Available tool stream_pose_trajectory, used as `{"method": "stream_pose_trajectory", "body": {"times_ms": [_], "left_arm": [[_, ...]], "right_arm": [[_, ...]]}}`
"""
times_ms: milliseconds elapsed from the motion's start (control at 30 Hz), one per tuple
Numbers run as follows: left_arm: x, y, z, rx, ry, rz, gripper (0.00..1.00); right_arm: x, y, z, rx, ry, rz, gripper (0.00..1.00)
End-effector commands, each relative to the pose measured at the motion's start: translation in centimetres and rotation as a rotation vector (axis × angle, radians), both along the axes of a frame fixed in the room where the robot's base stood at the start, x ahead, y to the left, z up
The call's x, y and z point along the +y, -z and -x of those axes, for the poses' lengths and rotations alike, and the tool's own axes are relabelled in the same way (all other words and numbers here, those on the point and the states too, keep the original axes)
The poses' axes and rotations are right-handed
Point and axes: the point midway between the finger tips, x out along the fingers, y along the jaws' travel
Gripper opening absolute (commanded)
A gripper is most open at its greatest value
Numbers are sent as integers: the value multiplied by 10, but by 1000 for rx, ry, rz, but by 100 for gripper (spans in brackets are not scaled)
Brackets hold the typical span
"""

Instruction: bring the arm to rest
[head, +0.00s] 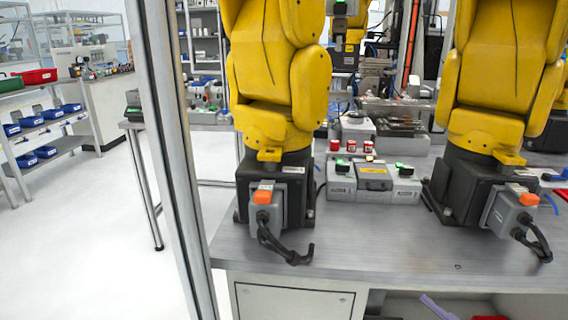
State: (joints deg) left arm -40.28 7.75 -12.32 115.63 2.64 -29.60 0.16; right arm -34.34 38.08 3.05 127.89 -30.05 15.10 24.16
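Neither of my grippers shows in the head view, and I cannot see what they hold, if anything. Two yellow industrial arms stand on a grey metal workbench (370,248). The left yellow arm (275,85) rises from a dark base at the bench's left part. The right yellow arm (495,90) rises from a similar base at the right. The tops of both are cut off by the picture's upper edge.
A metal post (172,165) stands upright left of the bench. Grey control boxes (374,180) sit between the yellow arms. A shelf rack (55,135) with blue bins is far left. White floor (90,245) lies open at the left. A lower shelf under the bench holds a purple item (437,308).

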Motion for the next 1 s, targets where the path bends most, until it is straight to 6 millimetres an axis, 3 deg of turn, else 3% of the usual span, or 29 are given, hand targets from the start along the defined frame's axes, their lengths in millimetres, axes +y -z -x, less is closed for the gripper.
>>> {"method": "stream_pose_trajectory", "body": {"times_ms": [167, 333, 500, 600, 800, 1000], "left_arm": [[1, -18, -12, -24, -3, -2, 0], [3, -25, -9, -17, -3, -5, 0], [4, -32, -5, -8, -8, -8, 0], [4, -34, -3, -5, -9, -8, 0], [5, -33, -1, 0, -12, -8, 0], [5, -31, 0, 3, -13, -9, 0]], "right_arm": [[-25, 50, -8, 191, 207, -111, 48], [-31, 123, 7, 449, 391, -207, 48], [1, 209, 55, 801, 515, -293, 48], [27, 240, 82, 956, 532, -319, 48], [53, 263, 108, 1087, 530, -336, 48], [54, 264, 109, 1092, 529, -336, 48]]}}
